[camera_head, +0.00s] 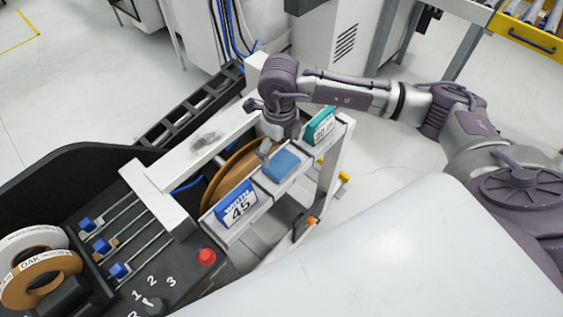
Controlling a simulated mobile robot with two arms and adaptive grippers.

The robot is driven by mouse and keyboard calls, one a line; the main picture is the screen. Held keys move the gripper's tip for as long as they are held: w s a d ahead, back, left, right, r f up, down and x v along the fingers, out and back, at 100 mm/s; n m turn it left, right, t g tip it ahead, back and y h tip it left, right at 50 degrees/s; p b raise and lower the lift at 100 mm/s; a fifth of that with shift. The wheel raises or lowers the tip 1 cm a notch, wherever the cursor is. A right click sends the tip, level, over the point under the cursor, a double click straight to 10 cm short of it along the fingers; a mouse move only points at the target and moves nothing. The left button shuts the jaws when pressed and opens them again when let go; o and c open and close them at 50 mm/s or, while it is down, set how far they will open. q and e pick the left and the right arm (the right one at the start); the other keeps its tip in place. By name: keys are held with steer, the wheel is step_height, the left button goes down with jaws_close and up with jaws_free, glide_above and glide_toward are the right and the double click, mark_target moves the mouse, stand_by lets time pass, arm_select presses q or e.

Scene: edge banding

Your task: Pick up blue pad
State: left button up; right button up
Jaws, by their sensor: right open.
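The blue pad (281,165) is a small flat blue block. It lies in the middle section of a narrow white tray, between a blue-and-white sign reading 45 (237,205) and a teal sign (320,127). My right gripper (265,149) is over the tray, close to the pad's upper left edge, pointing down with its fingers apart. I cannot tell whether a finger touches the pad. My left gripper is not in view.
A white frame post (160,205) and a brown disc (232,170) stand left of the tray. A control panel has a red button (206,256) and a knob (153,305). Edge-band rolls (42,278) lie at lower left. Open floor (375,165) shows right of the tray.

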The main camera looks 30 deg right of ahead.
mark_target(280, 161)
steer(key=shift+f+p, duration=0.3)
steer(key=shift+f, duration=0.05)
step_height(280, 161, down, 4)
steer(key=shift+r+p, duration=0.15)
steer(key=shift+p, duration=0.55)
steer(key=shift+f, duration=0.35)
steer(key=shift+a, duration=0.1)
steer(key=shift+c, duration=0.3)
steer(key=c, duration=0.5)
steer(key=shift+c, duration=0.2)
steer(key=shift+r, duration=0.1)
